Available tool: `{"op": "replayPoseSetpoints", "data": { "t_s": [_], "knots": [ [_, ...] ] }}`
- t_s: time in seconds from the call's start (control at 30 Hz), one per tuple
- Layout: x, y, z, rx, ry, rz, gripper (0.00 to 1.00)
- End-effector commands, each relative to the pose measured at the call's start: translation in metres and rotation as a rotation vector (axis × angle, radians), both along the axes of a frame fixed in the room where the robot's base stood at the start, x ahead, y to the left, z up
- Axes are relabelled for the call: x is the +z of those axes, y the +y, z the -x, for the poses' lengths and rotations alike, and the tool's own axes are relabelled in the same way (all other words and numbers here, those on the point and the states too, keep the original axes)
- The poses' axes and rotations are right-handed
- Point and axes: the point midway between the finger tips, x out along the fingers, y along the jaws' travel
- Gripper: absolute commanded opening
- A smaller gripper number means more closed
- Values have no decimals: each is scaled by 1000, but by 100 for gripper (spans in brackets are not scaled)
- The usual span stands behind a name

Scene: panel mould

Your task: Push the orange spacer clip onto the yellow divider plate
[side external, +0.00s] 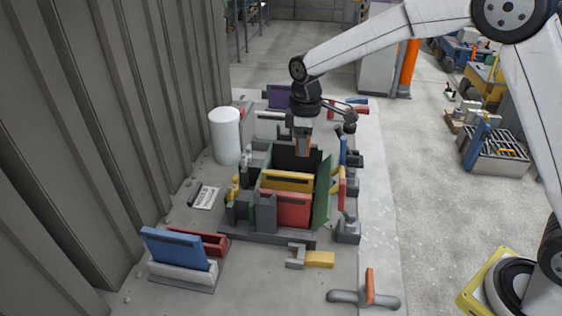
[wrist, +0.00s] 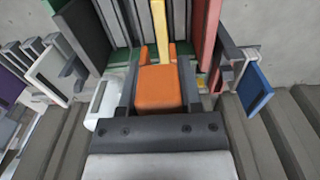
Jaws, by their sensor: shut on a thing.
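My gripper (wrist: 158,85) is shut on the orange spacer clip (wrist: 160,92), with one finger on each side of it. The yellow divider plate (side external: 287,181) stands upright in the mould, behind the red plate (side external: 286,210). The clip appears above the yellow plate's top edge, with a gap in the side view. In the wrist view, the yellow plate (wrist: 159,20) is a narrow strip running up from the clip's far end. The clip's underside is hidden.
A green side panel (side external: 322,192) bounds the mould on the right, with clamps (side external: 347,228) beside it. A white cylinder (side external: 225,136) stands at the left by the corrugated wall. A blue plate (side external: 174,248) stands in a rack at front left. The front bench is partly clear.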

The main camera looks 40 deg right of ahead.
Motion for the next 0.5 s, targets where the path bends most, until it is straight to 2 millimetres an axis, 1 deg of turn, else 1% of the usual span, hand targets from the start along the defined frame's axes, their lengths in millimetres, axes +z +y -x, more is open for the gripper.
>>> {"op": "replayPoseSetpoints", "data": {
  "t_s": [0.17,0.5],
  "knots": [
    [-7,0,0,0,0,0,0],
    [-29,0,0,0,1,0,0]
  ]
}}
